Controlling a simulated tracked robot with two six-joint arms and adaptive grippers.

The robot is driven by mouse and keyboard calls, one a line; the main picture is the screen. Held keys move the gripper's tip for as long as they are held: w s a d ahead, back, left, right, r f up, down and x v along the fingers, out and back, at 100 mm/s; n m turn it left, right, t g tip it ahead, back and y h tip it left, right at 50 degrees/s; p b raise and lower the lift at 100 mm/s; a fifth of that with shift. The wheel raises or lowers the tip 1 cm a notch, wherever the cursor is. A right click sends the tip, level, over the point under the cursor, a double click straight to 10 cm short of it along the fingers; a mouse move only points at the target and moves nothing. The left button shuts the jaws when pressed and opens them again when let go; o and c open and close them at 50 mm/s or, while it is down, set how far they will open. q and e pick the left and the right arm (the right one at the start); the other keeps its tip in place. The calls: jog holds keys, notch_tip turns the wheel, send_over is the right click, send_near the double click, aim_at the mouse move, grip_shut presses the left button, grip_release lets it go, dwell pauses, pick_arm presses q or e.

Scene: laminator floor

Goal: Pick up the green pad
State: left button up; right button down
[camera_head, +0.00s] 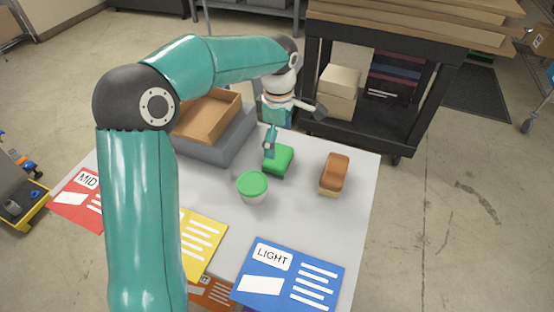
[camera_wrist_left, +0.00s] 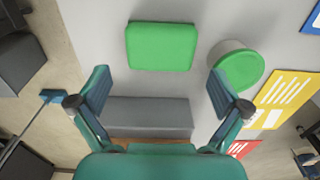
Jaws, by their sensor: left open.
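The green pad (camera_head: 278,161) lies on the light grey table, just beyond a small round tub with a green lid (camera_head: 252,185). My left gripper (camera_head: 294,126) is above the table near the pad's far side, with its fingers spread and nothing between them. In the left wrist view the green pad (camera_wrist_left: 162,46) lies ahead of the open fingertips of my left gripper (camera_wrist_left: 160,92), not between them. The lidded tub (camera_wrist_left: 240,68) is to its right there. My right gripper is not in view.
A brown-topped block (camera_head: 335,173) stands right of the pad. Red, yellow and blue cards (camera_head: 290,275) lie along the near side. A black shelf cart (camera_head: 400,125) stands behind the table.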

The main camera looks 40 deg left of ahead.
aim_at(278, 155)
pick_arm(q)
jog(key=shift+f, duration=3.2)
jog(key=c, duration=0.8)
jog(key=shift+r, duration=0.1)
notch_tip(278, 155, up, 20)
jog(key=p, duration=0.2)
jog(key=o, duration=0.6)
jog(key=c, duration=0.5)
